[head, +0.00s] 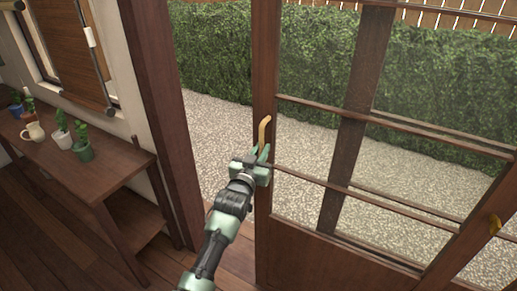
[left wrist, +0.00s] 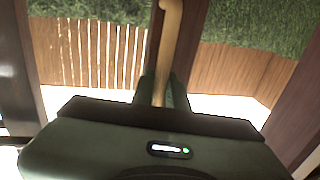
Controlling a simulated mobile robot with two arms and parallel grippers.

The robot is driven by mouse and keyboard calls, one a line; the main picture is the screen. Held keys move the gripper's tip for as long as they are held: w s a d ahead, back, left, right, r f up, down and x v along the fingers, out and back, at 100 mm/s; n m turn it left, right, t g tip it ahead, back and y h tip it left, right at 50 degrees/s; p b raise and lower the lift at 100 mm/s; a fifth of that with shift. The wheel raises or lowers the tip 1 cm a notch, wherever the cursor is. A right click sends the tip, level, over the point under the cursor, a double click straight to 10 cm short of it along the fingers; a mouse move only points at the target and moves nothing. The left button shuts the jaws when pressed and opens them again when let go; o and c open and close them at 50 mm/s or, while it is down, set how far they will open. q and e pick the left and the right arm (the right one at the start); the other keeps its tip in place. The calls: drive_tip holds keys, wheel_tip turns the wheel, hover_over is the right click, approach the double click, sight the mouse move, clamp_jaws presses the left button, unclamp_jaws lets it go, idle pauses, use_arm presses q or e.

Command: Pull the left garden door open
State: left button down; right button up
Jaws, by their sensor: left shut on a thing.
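The left garden door (head: 262,95) is a dark wooden frame with glass panes and thin crossbars. It stands partly open, with a gap between its left edge and the door post (head: 165,110). Its handle (head: 265,132) is a pale, curved vertical bar near that edge. My left gripper (head: 262,160) is shut on the lower part of the handle. In the left wrist view the handle (left wrist: 170,40) rises from between the fingers (left wrist: 162,92). My right gripper is in neither view.
A second, brass-coloured handle (head: 494,225) shows at the right. Gravel (head: 205,130) and a hedge (head: 220,45) lie outside.

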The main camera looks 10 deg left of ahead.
use_arm(q)
drive_tip(key=c, duration=1.4)
unclamp_jaws()
drive_tip(key=shift+s, duration=0.1)
drive_tip(key=s+a+b, duration=0.1)
drive_tip(key=s, duration=0.6)
drive_tip(key=shift+s, duration=0.25)
drive_tip(key=shift+a, duration=0.1)
